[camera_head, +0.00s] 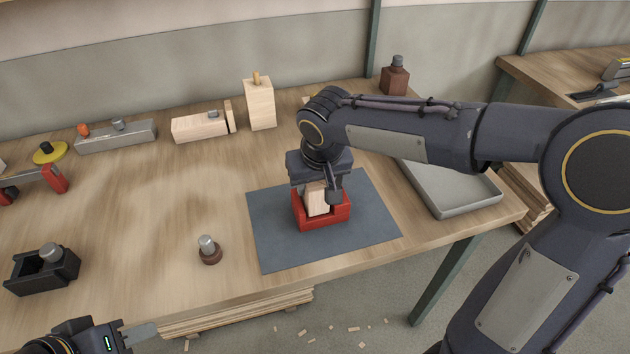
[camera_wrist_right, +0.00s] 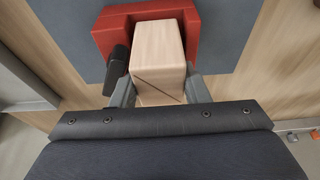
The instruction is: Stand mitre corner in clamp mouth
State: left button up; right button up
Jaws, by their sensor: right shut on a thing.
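The mitre corner (camera_head: 317,201) is a pale wooden block; its diagonal joint line shows in the right wrist view (camera_wrist_right: 158,75). My right gripper (camera_head: 326,192) is shut on it from above, with a finger on each side in the wrist view (camera_wrist_right: 157,84). The red clamp (camera_head: 322,221) lies on the blue-grey mat, and its mouth is around the block's lower part; it also shows in the wrist view (camera_wrist_right: 112,36). Whether the block touches the mouth's floor is hidden. My left gripper (camera_head: 138,336) is at the lower left, away from the clamp, its jaws unclear.
The mat (camera_head: 275,240) is clear around the clamp. A grey tray (camera_head: 455,195) stands to the right. A small dark-based peg (camera_head: 209,250) stands left of the mat. Wooden blocks (camera_head: 258,105) stand at the back, and a black holder (camera_head: 42,272) at the left.

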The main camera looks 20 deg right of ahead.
jog(key=shift+f, duration=0.2)
jog(key=o, duration=1.1)
jog(key=shift+r, duration=0.1)
jog(key=shift+p+v, duration=2.7)
jog(key=shift+v, duration=1.3)
jog(key=shift+s, duration=0.1)
jog(key=s+d+f+m+t+y, duration=0.1)
jog(key=s+d, duration=0.2)
jog(key=s, duration=0.6)
jog(key=s+d+f+m+t+y, duration=0.1)
jog(key=s+d, duration=0.3)
jog(key=s, duration=0.6)
jog(key=shift+s+d+f+y, duration=0.2)
jog(key=shift+s+f+y, duration=0.1)
jog(key=shift+f+y, duration=0.4)
